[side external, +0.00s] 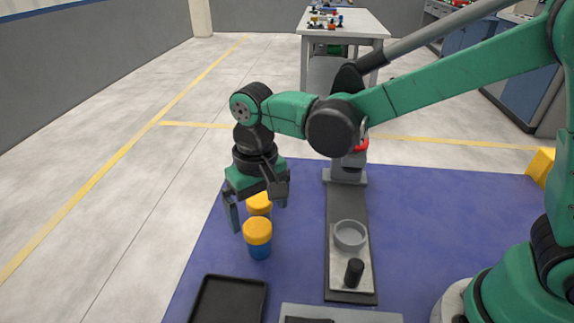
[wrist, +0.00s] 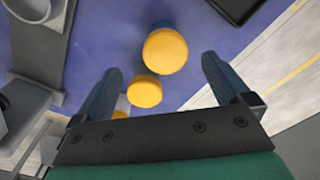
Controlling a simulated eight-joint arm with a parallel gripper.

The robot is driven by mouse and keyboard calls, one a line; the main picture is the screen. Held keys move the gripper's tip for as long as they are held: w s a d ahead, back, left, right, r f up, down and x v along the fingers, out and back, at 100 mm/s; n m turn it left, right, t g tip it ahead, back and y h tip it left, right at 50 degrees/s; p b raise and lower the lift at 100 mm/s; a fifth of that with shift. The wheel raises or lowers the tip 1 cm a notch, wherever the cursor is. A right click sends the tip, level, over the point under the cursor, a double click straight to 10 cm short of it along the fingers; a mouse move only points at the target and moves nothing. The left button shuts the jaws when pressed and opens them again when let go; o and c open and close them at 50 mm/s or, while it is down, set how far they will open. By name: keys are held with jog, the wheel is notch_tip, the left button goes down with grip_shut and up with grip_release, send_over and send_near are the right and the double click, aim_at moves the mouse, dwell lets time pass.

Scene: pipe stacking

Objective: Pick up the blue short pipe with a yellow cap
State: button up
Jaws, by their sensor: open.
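A blue short pipe with a yellow cap (side external: 258,234) stands upright on the blue mat, nearest the side camera; its cap is the larger one in the wrist view (wrist: 165,51). A second yellow cap (side external: 259,203) is just behind it, its body mostly hidden; it also shows in the wrist view (wrist: 145,91). My gripper (side external: 258,213) points down over these two pipes, with its fingers apart and nothing held. In the wrist view the two fingers (wrist: 161,66) straddle the area of the caps. Touching cannot be made out.
A black tray (side external: 229,300) lies at the front left. A dark strip with a grey ring (side external: 350,235) and a black cylinder (side external: 354,272) lies to the right. A small yellow piece (wrist: 119,114) shows behind the gripper bar in the wrist view. The mat (side external: 440,215) is clear farther right.

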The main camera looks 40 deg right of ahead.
aim_at(258, 226)
jog(key=shift+a+f, duration=0.3)
jog(key=shift+f, duration=2.8)
jog(key=c, duration=1.4)
jog(key=shift+r, duration=0.1)
